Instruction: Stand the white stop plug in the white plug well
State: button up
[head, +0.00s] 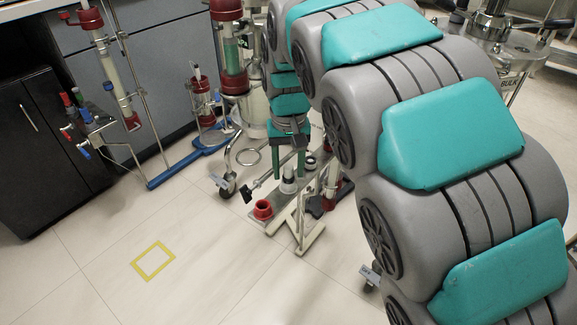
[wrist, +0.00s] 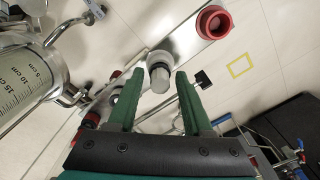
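My gripper (head: 289,166) points down over a narrow metal plate, its two green fingers apart. In the wrist view my gripper (wrist: 161,73) is open, with a finger on each side of a pale cylinder. This cylinder, apparently the white stop plug (wrist: 159,85), rises from a wider white collar with a dark ring (wrist: 158,58). Gaps show between it and both fingers. In the head view the white plug (head: 289,173) stands upright between the fingertips. I cannot tell whether the collar is the white plug well or part of the plug.
A red cup-shaped well (head: 263,209) sits at the plate's near end; it also shows in the wrist view (wrist: 213,22). A grey ring-shaped piece (head: 310,163) is behind the plug. A blue-footed stand (head: 190,164) is to the left. Floor around the yellow square (head: 153,260) is clear.

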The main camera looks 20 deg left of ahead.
aim_at(289, 167)
jog(key=shift+o, duration=1.1)
jog(key=shift+r, duration=3.9)
jog(key=shift+d, duration=0.1)
